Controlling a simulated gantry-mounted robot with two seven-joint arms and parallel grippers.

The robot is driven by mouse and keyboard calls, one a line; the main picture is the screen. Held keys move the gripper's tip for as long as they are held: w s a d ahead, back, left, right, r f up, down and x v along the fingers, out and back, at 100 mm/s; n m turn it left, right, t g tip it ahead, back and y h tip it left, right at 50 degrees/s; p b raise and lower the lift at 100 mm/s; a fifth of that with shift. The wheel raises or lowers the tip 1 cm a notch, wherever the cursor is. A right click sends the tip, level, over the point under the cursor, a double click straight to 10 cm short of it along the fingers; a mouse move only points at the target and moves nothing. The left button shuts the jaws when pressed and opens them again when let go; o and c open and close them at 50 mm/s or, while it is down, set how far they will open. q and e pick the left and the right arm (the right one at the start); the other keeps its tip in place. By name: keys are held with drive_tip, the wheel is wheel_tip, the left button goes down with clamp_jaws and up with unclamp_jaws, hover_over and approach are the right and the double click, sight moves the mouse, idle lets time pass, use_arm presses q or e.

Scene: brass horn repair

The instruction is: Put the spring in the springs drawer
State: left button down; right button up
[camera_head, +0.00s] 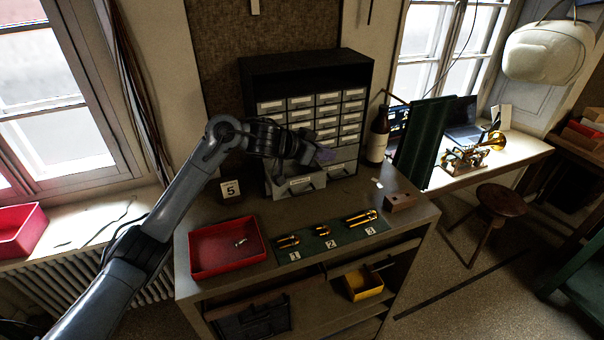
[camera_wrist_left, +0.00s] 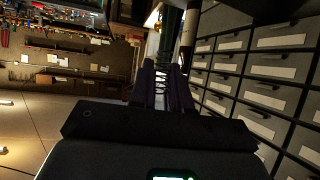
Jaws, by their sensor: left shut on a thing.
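My left gripper (camera_head: 325,156) is in front of the drawer cabinet (camera_head: 302,72), at the lower rows of drawers. In the left wrist view the fingers (camera_wrist_left: 172,88) are shut on the spring (camera_wrist_left: 173,72), a thin coiled piece showing between them. The spring cannot be made out in the head view. A large bottom drawer (camera_head: 300,186) at the left is pulled out, below and to the left of the gripper. Its label is too small to read, and its inside is partly hidden by my arm. My right gripper is not in view.
A red tray (camera_head: 202,270) with a small metal piece stands at the bench's front left. A green mat (camera_head: 318,246) holds brass parts by numbers 1 to 3. A bottle (camera_head: 378,140) stands right of the cabinet. A wooden block (camera_head: 400,202) lies at the right edge.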

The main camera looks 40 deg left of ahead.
use_arm(q)
drive_tip(key=p, duration=0.2)
hover_over(303, 171)
drive_tip(key=s+a, duration=0.1)
drive_tip(key=s, duration=0.2)
wheel_tip(303, 171, down, 6)
drive_tip(key=shift+w+a+f+p, duration=0.15)
drive_tip(key=shift+f+p, duration=0.5)
drive_tip(key=shift+f, duration=1.5)
drive_tip(key=shift+f, duration=0.2)
drive_tip(key=shift+f, duration=0.45)
drive_tip(key=c, duration=1.4)
unclamp_jaws()
drive_tip(key=shift+o, duration=0.2)
